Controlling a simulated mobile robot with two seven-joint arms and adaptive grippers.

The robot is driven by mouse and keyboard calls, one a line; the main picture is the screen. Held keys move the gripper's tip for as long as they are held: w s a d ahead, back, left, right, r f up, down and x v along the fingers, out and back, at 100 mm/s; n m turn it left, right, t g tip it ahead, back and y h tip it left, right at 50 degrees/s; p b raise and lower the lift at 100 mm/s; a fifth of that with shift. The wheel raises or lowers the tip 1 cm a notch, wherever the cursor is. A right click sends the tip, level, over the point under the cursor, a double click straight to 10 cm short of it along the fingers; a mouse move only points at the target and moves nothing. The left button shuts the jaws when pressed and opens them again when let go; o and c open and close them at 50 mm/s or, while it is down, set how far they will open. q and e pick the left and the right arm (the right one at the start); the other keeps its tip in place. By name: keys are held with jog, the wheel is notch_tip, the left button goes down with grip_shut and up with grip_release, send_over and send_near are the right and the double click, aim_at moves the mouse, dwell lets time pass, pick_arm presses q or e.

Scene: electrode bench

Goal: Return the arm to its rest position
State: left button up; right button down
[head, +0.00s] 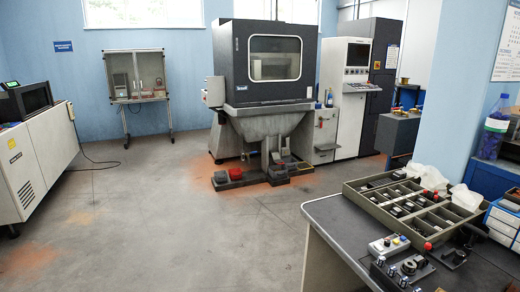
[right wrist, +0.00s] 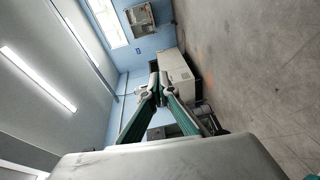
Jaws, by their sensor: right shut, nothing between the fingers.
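My right gripper (right wrist: 158,86) shows in the right wrist view, where its two fingers with green sides come together at the tips. It is shut and empty, held up in open air with nothing touching it. The room appears tilted on its side in this view. Neither arm shows in the head view, and my left gripper is in neither view.
A workbench (head: 345,222) with a compartment tray (head: 368,205) and a small control box (head: 389,246) stands at the right. A dark machine (head: 270,100) stands at the back, a white cabinet (head: 20,170) at the left. The grey floor (head: 170,225) between is clear.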

jog(key=s+a+f+m+g+h, duration=0.1)
jog(key=s+a+f+m+h, duration=0.1)
jog(key=s+f+m, duration=0.7)
jog(key=s+a+f+m+g+h, duration=0.2)
jog(key=s+f+m+h, duration=0.3)
jog(key=s+f+m, duration=0.4)
notch_tip(320, 180, down, 4)
jog(key=shift+s+a+f+m+g, duration=0.1)
jog(key=shift+s+a+m+g, duration=0.15)
jog(key=shift+a+m, duration=0.75)
jog(key=shift+d, duration=0.15)
